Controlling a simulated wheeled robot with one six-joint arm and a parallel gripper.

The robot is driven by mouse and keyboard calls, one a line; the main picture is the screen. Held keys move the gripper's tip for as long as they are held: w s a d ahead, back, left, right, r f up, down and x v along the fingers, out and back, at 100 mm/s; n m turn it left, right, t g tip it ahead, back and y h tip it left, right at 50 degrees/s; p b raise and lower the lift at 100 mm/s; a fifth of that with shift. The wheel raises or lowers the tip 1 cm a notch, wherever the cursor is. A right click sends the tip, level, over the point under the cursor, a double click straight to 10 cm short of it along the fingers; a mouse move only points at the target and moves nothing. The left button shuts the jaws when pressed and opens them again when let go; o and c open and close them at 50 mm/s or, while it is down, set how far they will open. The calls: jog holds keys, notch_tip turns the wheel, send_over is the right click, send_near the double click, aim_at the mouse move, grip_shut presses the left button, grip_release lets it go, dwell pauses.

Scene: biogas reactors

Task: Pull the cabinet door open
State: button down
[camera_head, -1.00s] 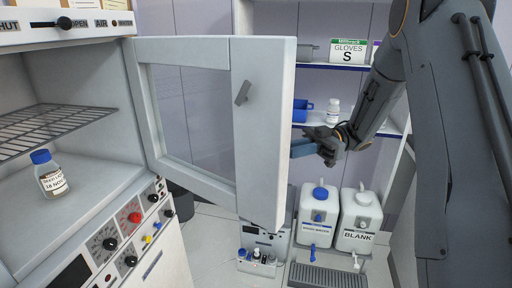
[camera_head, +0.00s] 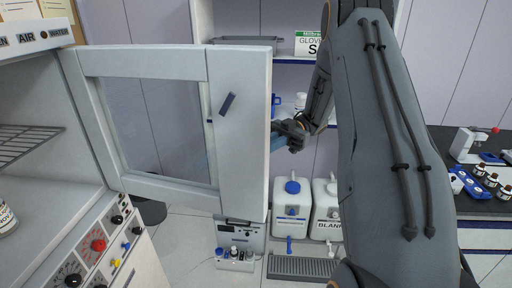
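The cabinet door (camera_head: 238,150) is white with a glass pane and stands swung wide open, hinged at the left on the white cabinet (camera_head: 45,225). A small dark grey handle (camera_head: 227,104) sits tilted on the door frame. My gripper (camera_head: 280,142) is just right of the door's free edge, partly behind it. Its fingertips are hidden or too small to make out, so I cannot tell whether it touches the door. The handle is clear of my gripper. Inside the cabinet are a wire rack (camera_head: 25,142) and a labelled bottle (camera_head: 6,217), cut by the frame edge.
Two white canisters (camera_head: 291,208) (camera_head: 326,210) stand behind the door, near a drain grate (camera_head: 298,268). Shelves behind hold a glove box (camera_head: 309,44). A dark bench (camera_head: 485,208) with brown bottles is at the right. My arm fills the right middle.

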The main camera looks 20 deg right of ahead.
jog(key=shift+w+a, duration=0.1)
jog(key=shift+w, duration=0.1)
jog(key=c, duration=1.8)
grip_release()
jog(key=shift+w+a, duration=0.1)
jog(key=shift+a, duration=0.1)
jog(key=shift+o, duration=0.2)
jog(key=shift+d, duration=0.25)
